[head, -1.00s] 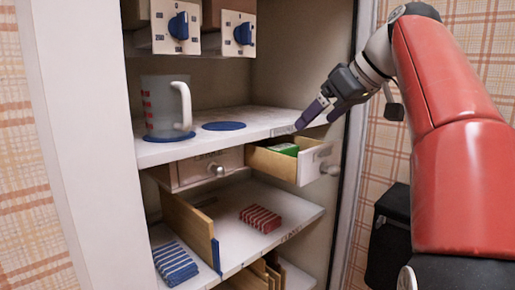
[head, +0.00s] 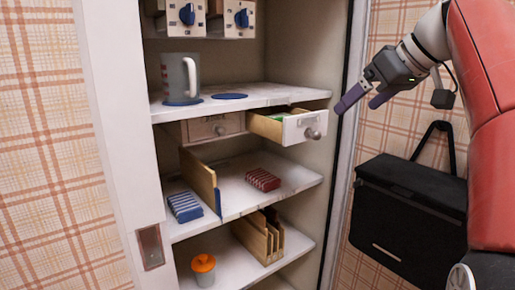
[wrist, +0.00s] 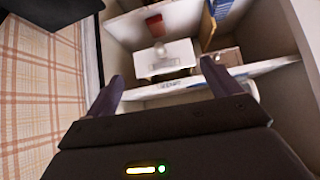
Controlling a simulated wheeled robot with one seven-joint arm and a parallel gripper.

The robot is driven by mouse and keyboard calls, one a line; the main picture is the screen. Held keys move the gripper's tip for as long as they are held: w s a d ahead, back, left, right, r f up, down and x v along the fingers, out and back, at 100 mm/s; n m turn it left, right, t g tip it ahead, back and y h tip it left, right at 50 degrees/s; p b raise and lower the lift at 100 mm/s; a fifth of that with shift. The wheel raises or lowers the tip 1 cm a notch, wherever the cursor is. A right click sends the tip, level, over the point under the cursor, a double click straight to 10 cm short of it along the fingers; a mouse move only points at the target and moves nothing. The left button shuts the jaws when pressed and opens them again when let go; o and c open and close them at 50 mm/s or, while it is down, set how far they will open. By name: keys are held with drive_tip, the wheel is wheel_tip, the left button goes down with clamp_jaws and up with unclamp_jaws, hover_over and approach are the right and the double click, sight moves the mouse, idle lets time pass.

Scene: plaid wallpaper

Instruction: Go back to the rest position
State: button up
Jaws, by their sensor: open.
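My gripper (head: 358,99) is open and empty in the head view, at the upper right, in front of the cabinet's right edge. Its dark fingers point down and left, apart from the open drawer (head: 293,129), which sticks out under the upper shelf with a green thing (head: 279,119) partly visible inside. In the wrist view, the gripper's two fingers (wrist: 172,92) are spread with nothing between them. The drawer (wrist: 165,58) shows beyond them with its round knob.
The cabinet holds a grey mug (head: 178,77) on a blue disc, a red striped block (head: 263,180), a blue striped block (head: 185,206), wooden dividers (head: 258,237) and an orange-topped cup (head: 204,270). A closed drawer (head: 211,128) sits left. A black bag (head: 410,205) hangs right.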

drive_tip(key=s+a+f+m+h, duration=0.1)
drive_tip(key=s+f+m, duration=0.1)
drive_tip(key=s+f, duration=0.5)
drive_tip(key=s+a+f+m+g+h, duration=0.1)
drive_tip(key=s+f, duration=0.6)
drive_tip(key=f, duration=0.8)
drive_tip(key=s+a+f+m+h, duration=0.2)
drive_tip(key=s+f, duration=0.5)
drive_tip(key=f, duration=0.5)
drive_tip(key=shift+s+a+m+g+h, duration=0.3)
drive_tip(key=shift+m+h, duration=0.2)
drive_tip(key=shift+m, duration=0.4)
